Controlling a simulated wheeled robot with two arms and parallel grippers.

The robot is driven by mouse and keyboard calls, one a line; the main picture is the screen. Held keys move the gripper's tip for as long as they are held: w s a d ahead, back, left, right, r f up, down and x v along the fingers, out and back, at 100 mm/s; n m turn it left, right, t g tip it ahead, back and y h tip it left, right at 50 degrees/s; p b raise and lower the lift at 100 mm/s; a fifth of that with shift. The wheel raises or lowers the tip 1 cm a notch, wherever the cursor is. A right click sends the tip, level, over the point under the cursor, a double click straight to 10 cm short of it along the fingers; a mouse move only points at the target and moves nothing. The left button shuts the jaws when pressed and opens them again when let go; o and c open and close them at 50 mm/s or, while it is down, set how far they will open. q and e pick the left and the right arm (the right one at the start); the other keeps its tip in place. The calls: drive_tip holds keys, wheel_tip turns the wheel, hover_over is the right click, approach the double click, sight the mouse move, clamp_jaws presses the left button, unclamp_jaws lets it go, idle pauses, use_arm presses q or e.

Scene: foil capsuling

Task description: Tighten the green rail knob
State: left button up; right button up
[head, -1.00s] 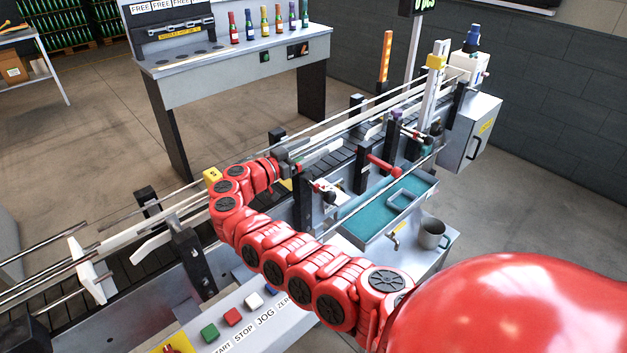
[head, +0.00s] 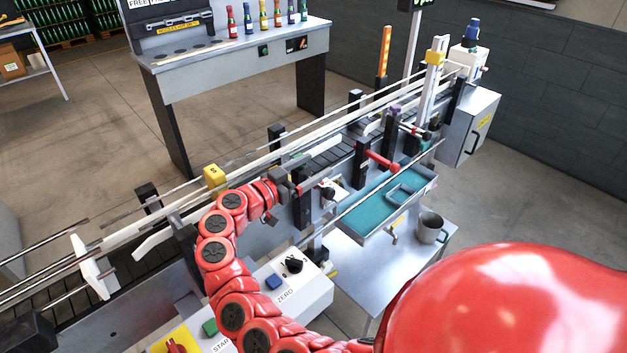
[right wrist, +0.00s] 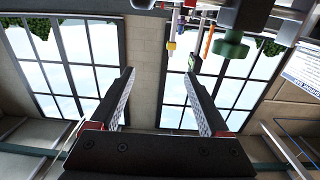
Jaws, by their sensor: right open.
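The green rail knob (right wrist: 230,48) shows in the right wrist view at the upper right, beyond the tip of the right-hand finger and apart from both fingers. I cannot make it out in the head view, where my gripper and the posts may hide it. My right gripper (head: 290,184) is at the near side of the conveyor, beside a black rail post. In the right wrist view (right wrist: 162,88) its two fingers are wide apart with nothing between them. My left gripper is not in view.
Guide rails (head: 240,160) run along the conveyor. A yellow block marked S (head: 214,176) stands left of my gripper. A red handle (head: 381,161), a teal tray (head: 345,224) and a grey mug (head: 430,229) are to the right. A control panel (head: 305,290) lies below.

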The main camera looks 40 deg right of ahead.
drive_tip(key=shift+s+a+r, duration=0.1)
drive_tip(key=shift+s+a, duration=0.4)
drive_tip(key=shift+s, duration=0.25)
drive_tip(key=shift+s+a+r, duration=0.1)
drive_tip(key=shift+s+a, duration=0.45)
drive_tip(key=shift+s, duration=0.25)
drive_tip(key=shift+s+a+r, duration=0.1)
drive_tip(key=shift+s+a, duration=0.4)
drive_tip(key=shift+s, duration=0.25)
drive_tip(key=shift+f, duration=0.1)
